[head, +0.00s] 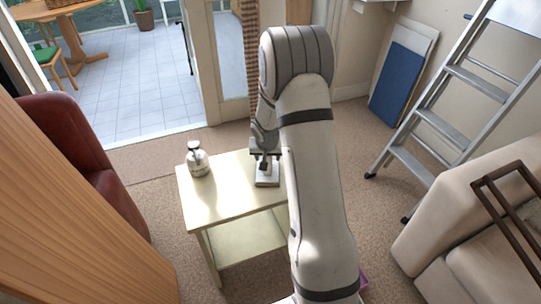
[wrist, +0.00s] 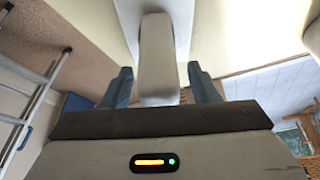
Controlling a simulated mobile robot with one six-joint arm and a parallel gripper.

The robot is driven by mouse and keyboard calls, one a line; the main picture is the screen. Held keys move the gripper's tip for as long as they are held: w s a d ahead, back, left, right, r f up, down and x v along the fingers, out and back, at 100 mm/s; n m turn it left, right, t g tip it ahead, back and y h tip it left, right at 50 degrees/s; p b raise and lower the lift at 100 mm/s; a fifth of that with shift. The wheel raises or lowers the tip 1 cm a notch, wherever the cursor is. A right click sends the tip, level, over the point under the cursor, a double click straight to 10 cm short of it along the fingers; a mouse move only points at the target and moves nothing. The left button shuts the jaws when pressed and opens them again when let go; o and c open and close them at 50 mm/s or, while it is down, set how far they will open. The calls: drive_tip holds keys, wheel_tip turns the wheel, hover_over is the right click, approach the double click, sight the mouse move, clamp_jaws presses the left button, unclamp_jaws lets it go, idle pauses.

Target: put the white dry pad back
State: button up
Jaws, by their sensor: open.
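The white dry pad (head: 267,181) lies at the back right of a small cream table (head: 215,205). In the wrist view, its pale block-like handle (wrist: 157,55) stands between my fingers, with its flat base (wrist: 128,12) behind. My gripper (head: 264,163) is directly above the pad, pointing down. In the wrist view, my gripper (wrist: 160,88) is open, with a finger on each side of the handle and gaps visible on both sides. The fingertips are partly hidden in the head view.
A red armchair (head: 85,155) is at left, a beige sofa (head: 470,225) at right, and a stepladder (head: 440,125) at back right. The front tabletop is clear.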

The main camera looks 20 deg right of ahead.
drive_tip(key=p+v, duration=0.1)
drive_tip(key=v, duration=0.7)
drive_tip(key=s+a+r+n+y+p, duration=0.1)
drive_tip(key=s+a+r+p, duration=0.4)
drive_tip(key=s+r, duration=0.9)
drive_tip(key=s+a+r+n+g+p, duration=0.1)
drive_tip(key=s+a+r+n+p, duration=0.2)
drive_tip(key=s+r, duration=1.1)
drive_tip(key=s+a+p, duration=0.1)
drive_tip(key=a+p, duration=0.1)
drive_tip(key=p, duration=0.2)
drive_tip(key=shift+n+g+y, duration=0.3)
drive_tip(key=shift+y, duration=0.1)
drive_tip(key=shift+a, duration=0.15)
